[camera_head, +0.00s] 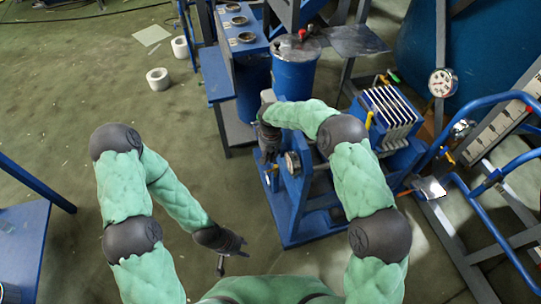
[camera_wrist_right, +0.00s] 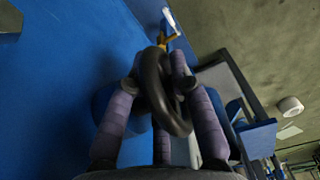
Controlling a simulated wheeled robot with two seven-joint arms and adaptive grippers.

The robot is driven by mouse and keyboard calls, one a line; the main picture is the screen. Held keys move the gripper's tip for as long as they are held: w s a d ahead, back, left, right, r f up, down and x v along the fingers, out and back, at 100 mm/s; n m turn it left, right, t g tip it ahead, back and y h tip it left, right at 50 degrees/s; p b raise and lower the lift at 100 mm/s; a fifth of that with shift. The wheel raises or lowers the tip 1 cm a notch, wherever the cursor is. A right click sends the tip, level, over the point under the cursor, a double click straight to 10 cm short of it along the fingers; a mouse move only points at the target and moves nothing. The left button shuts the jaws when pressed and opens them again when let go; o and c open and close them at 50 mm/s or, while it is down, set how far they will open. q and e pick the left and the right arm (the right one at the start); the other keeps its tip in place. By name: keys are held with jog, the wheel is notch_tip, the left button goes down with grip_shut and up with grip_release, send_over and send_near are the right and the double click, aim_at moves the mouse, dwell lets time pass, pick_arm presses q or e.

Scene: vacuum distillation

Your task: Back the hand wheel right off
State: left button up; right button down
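The hand wheel (camera_wrist_right: 166,95) is a dark ring in the right wrist view, seen at a slant. My right gripper (camera_wrist_right: 158,66) has its purple fingers on both sides of the ring, with the tips closed against it. In the head view my right gripper (camera_head: 268,152) points down at the left side of the blue stand (camera_head: 292,205); there the wheel is hidden or too dark to pick out.
A round gauge (camera_head: 292,163) sits close right of my right gripper. A blue cylindrical vessel (camera_head: 295,72) stands behind it. A white-finned blue unit (camera_head: 392,112) and blue tube rails (camera_head: 480,215) are on the right. A blue table (camera_head: 25,235) is at far left. Floor between is clear.

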jog(key=shift+r+g+h+p, duration=0.1)
jog(key=shift+g+h+p, duration=0.2)
jog(key=shift+g+p, duration=0.6)
jog(key=shift+w+g+b, duration=0.1)
jog(key=shift+g+b, duration=0.35)
jog(key=shift+g, duration=0.25)
jog(key=shift+r+g, duration=0.15)
jog(key=shift+g, duration=0.25)
jog(key=c, duration=1.1)
grip_release()
